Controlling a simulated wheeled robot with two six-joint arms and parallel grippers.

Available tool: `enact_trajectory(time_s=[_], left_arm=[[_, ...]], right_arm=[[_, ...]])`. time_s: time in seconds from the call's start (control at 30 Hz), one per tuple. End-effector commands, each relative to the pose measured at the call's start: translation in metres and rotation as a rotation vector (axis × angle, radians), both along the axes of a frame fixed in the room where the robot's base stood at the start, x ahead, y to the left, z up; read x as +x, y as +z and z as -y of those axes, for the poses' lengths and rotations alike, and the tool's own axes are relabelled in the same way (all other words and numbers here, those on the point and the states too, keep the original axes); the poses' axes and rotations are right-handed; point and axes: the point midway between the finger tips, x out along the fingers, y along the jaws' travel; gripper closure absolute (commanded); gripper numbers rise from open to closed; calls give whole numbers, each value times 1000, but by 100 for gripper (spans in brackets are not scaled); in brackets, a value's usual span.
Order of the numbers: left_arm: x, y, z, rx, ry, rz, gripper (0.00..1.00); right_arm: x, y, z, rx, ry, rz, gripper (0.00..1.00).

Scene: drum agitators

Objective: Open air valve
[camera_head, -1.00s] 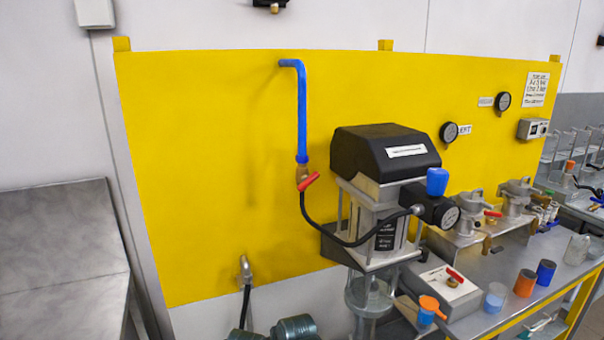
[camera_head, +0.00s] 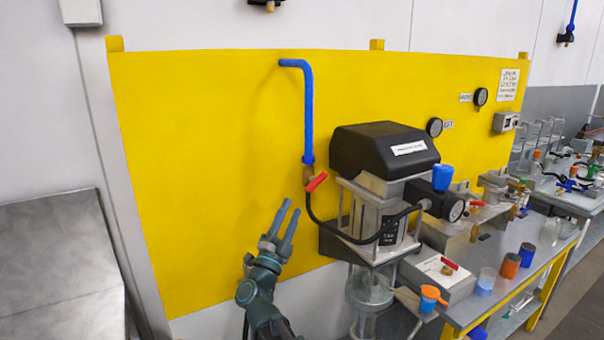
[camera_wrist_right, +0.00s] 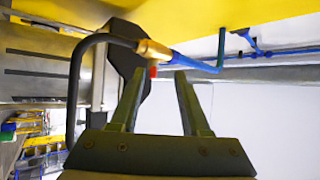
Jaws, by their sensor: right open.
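The air valve is a brass fitting (camera_head: 308,175) with a red lever handle (camera_head: 317,182), at the lower end of the blue pipe (camera_head: 307,115) on the yellow panel. A black hose (camera_head: 330,234) runs from it to the black-topped agitator (camera_head: 385,150). My right gripper (camera_head: 284,217) is open and empty, below and left of the valve, with its fingers pointing up towards it. In the right wrist view, the red handle (camera_wrist_right: 153,71) shows just beyond the gap between the open fingers (camera_wrist_right: 158,82), apart from them. The brass fitting (camera_wrist_right: 155,50) lies above it. My left gripper is out of view.
The yellow panel (camera_head: 210,180) stands close behind the valve. The agitator is just right of the valve. A bench (camera_head: 470,308) with a grey control box (camera_head: 440,273) and several coloured cups stands at lower right. Room left of the pipe is clear.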

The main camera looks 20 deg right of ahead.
Motion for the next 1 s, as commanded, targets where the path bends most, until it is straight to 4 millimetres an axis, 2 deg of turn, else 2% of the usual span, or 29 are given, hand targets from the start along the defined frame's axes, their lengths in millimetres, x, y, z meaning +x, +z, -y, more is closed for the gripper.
enact_trajectory(time_s=[0.03, 0.13, 0.37, 0.57, 1.0], left_arm=[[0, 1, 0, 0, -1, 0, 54], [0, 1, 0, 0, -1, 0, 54], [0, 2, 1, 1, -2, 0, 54], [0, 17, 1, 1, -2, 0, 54], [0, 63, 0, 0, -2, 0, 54]], right_arm=[[-6, 1, 10, 22, -44, 29, 54], [-17, 2, 22, 52, -101, 67, 54], [-22, 3, 29, 66, -130, 85, 54], [-11, 18, 43, 64, -131, 85, 54], [31, 64, 102, 64, -130, 84, 54]])
